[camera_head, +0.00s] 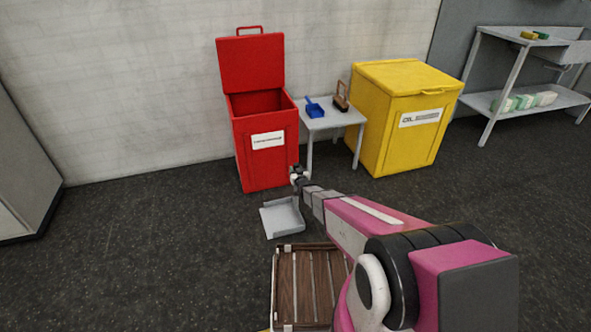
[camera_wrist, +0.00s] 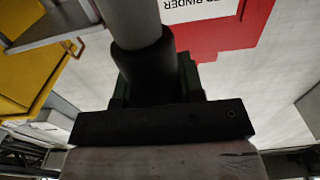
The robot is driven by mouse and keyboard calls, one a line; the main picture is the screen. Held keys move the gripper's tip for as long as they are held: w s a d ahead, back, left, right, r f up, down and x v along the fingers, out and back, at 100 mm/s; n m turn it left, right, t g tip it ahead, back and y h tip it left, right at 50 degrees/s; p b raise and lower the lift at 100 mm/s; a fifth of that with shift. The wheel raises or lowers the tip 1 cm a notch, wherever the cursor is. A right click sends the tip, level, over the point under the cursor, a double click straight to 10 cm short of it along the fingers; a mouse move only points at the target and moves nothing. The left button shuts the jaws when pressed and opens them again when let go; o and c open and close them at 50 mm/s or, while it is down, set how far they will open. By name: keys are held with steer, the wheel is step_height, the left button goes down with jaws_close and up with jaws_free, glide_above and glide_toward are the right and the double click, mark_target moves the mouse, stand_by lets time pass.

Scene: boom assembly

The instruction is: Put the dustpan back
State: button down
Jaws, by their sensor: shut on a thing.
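A grey dustpan (camera_head: 283,216) hangs below the end of my arm, in front of the red bin and above or at the floor; I cannot tell which. My gripper (camera_head: 299,175) is shut on its handle. In the wrist view, a grey and dark cylindrical handle (camera_wrist: 132,22) runs between the jaws of my gripper (camera_wrist: 155,85). The fingertips are mostly hidden there. A small blue scoop (camera_head: 315,108) lies on a small grey table (camera_head: 332,119), with a brown brush (camera_head: 341,97) beside it.
The red bin (camera_head: 267,155) has its lid raised. A closed yellow bin (camera_head: 402,118) stands right of the table. A slatted wooden pallet or crate (camera_head: 303,290) is in front of me. A grey shelf (camera_head: 500,75) stands far right. Floor at left is clear.

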steer(key=c, duration=0.7)
jaws_free()
steer(key=shift+f, duration=0.1)
steer(key=shift+c, duration=0.2)
steer(key=shift+s, duration=0.1)
steer(key=v, duration=1.2)
steer(key=s+d+r+m+g+h, duration=0.2)
steer(key=s+d+r+g+h, duration=0.35)
steer(key=d+r+g, duration=0.35)
steer(key=s+d+r+g, duration=0.2)
steer(key=s+r+g, duration=0.2)
steer(key=s, duration=0.6)
steer(key=s+d+r+m+g, duration=0.1)
steer(key=s+r+g, duration=0.3)
steer(key=s+r, duration=0.5)
steer(key=shift+s+d, duration=0.4)
steer(key=shift+s, duration=0.45)
